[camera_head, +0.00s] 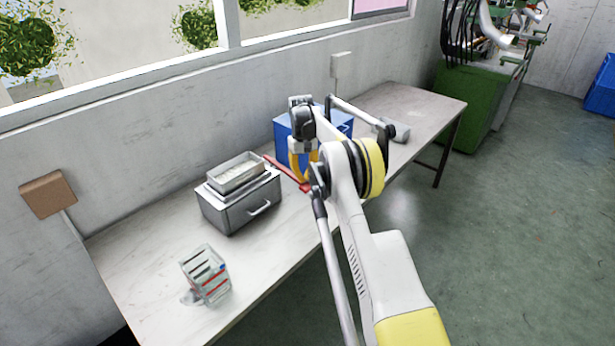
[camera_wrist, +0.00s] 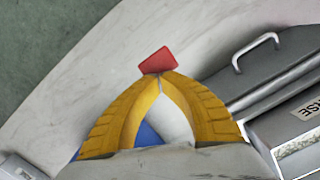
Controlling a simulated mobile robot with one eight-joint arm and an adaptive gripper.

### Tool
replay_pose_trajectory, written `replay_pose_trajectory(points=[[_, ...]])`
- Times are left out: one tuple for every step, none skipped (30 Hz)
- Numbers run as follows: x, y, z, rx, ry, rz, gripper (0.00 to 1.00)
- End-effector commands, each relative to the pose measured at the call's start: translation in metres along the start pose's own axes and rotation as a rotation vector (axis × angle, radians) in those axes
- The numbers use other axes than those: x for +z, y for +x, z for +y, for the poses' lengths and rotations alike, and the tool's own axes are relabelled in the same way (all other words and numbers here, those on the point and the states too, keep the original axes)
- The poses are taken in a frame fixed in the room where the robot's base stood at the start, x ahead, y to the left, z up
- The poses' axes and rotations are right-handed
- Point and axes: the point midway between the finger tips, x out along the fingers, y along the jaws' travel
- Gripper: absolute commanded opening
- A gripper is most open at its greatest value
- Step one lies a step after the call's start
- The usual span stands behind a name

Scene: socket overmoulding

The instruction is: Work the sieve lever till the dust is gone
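The sieve is a pale tray (camera_head: 236,172) on a grey box (camera_head: 240,207) with a drawer handle; it stands on the bench. Pale material lies in the tray; I cannot tell dust from grains. A red lever (camera_head: 285,172) slants from the box's right side toward the bench's front edge. My gripper (camera_head: 299,172) is at the lever, right of the box. In the wrist view the yellow fingertips (camera_wrist: 160,76) come together at the red lever end (camera_wrist: 158,60), which sticks out beyond them. The rest of the lever is hidden there. The grey box (camera_wrist: 275,75) shows at right.
A blue box (camera_head: 284,132) stands behind my gripper, partly hidden. A grey object (camera_head: 396,131) lies farther along the bench. A clear container with red marks (camera_head: 207,276) stands at the near end. The bench front is clear.

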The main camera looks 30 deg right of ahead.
Motion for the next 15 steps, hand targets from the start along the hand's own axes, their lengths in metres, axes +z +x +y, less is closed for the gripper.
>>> replay_pose_trajectory(points=[[-0.0057, -0.0052, -0.0004, 0.000, -0.001, 0.001, 0.00], [-0.0080, -0.0062, -0.0004, 0.000, -0.001, 0.001, 0.00], [-0.0104, -0.0069, -0.0005, 0.000, -0.001, 0.001, 0.00], [-0.0114, -0.0072, -0.0006, 0.000, -0.001, 0.001, 0.00], [-0.0121, -0.0070, -0.0006, 0.000, 0.000, 0.002, 0.00], [-0.0125, -0.0064, -0.0006, 0.000, 0.000, 0.002, 0.00], [-0.0125, -0.0060, -0.0006, 0.000, 0.000, 0.002, 0.00], [-0.0125, -0.0057, -0.0006, 0.000, 0.000, 0.002, 0.00], [-0.0124, -0.0054, -0.0006, 0.000, 0.000, 0.002, 0.00], [-0.0124, -0.0053, -0.0006, 0.000, 0.000, 0.002, 0.00], [-0.0124, -0.0052, -0.0006, 0.000, 0.000, 0.002, 0.00], [-0.0123, -0.0053, -0.0006, 0.000, 0.000, 0.002, 0.00], [-0.0123, -0.0057, -0.0006, 0.000, 0.000, 0.002, 0.00], [-0.0123, -0.0066, -0.0006, 0.000, 0.000, 0.001, 0.00], [-0.0123, -0.0089, -0.0006, 0.000, 0.000, 0.001, 0.00]])
